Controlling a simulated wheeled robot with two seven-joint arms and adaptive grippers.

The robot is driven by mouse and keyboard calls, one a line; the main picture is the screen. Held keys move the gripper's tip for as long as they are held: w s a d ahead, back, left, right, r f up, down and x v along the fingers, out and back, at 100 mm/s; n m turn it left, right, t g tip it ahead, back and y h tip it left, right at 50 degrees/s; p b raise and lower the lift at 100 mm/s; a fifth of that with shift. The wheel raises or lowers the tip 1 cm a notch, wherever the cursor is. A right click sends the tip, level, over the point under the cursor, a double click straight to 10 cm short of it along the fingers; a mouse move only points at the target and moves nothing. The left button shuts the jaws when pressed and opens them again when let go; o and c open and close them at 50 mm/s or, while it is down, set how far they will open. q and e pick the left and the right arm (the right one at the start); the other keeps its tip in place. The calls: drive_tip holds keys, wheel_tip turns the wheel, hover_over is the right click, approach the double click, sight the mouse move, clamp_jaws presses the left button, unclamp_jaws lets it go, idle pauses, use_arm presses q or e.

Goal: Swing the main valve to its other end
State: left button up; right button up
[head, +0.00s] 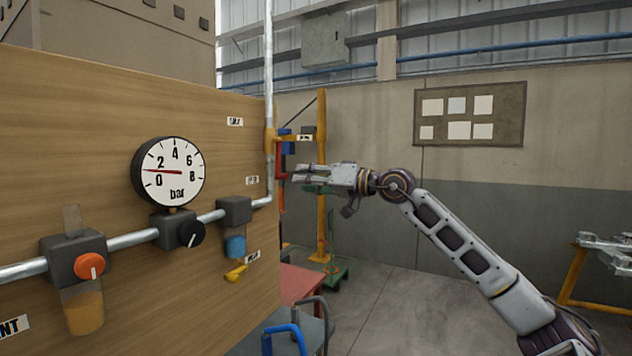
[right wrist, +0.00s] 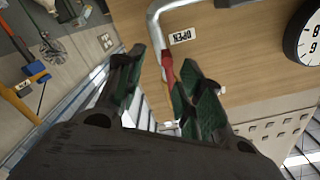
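The main valve appears to be the brass body (head: 269,140) on the vertical pipe at the board's right edge. In the right wrist view the red lever (right wrist: 168,68) lies beside the pipe near an "OPEN" label (right wrist: 182,36). My right gripper (right wrist: 162,85) has its green-padded fingers apart, with the lever showing between them, closer to the right finger. I cannot tell whether it touches. My left gripper is not in view.
A yellow post (head: 321,215) stands behind the gripper. A red-topped table (head: 300,284) is below.

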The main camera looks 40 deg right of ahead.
drive_tip(key=shift+v, duration=1.05)
drive_tip(key=shift+d, duration=0.1)
